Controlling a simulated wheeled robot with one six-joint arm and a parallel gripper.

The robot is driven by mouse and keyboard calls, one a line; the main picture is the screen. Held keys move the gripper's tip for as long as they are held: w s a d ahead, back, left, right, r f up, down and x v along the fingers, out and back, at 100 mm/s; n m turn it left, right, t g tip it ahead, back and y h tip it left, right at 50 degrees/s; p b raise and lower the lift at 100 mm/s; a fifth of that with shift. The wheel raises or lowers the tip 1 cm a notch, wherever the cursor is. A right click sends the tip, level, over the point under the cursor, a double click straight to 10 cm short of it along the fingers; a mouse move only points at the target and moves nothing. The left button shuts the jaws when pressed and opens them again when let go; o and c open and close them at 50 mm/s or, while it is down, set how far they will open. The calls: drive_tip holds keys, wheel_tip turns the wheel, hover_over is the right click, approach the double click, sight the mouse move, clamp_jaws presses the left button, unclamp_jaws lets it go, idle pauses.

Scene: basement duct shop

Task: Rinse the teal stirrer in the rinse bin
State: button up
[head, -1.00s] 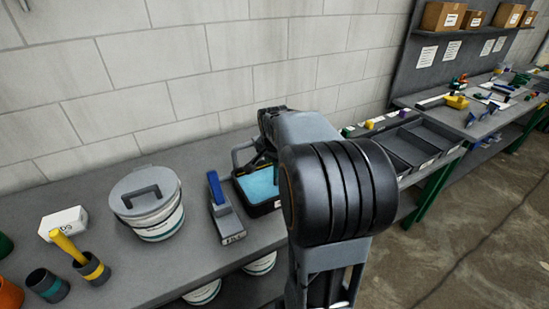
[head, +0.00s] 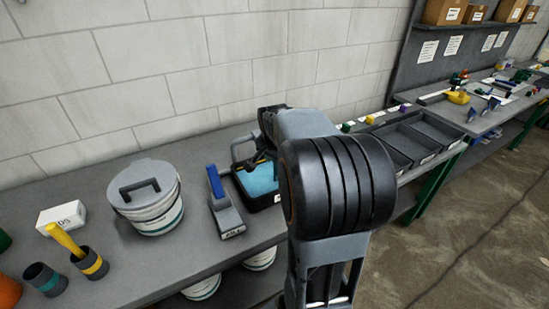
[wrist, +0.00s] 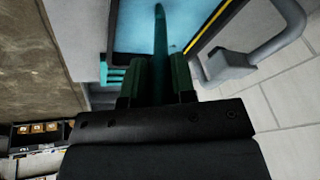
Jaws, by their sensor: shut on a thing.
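The teal stirrer (wrist: 160,28) shows in the wrist view, pointing away from me between my gripper's fingers. My gripper (wrist: 160,68) is shut on it. The stirrer's far end lies over the blue water of the rinse bin (wrist: 196,47); I cannot tell whether its tip is under the surface. In the head view the rinse bin (head: 262,206) is a black tub of blue water on the bench, partly hidden by my arm. The gripper and stirrer are mostly hidden there. A cup with a teal band (head: 42,282) stands empty-looking at the lower left.
A bent grey pipe (wrist: 265,45) stands close beside the bin. A blue-and-grey tool block (head: 226,215), a lidded bucket (head: 158,214) and a yellow-banded cup with a yellow tool (head: 93,266) stand to the left. Grey trays (head: 410,142) stand to the right.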

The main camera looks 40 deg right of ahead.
drive_tip(key=shift+f+b, duration=0.55)
drive_tip(key=shift+f, duration=0.05)
idle(1.6)
drive_tip(key=shift+r, duration=0.1)
drive_tip(key=shift+r+p, duration=2.5)
drive_tip(key=shift+r, duration=1.05)
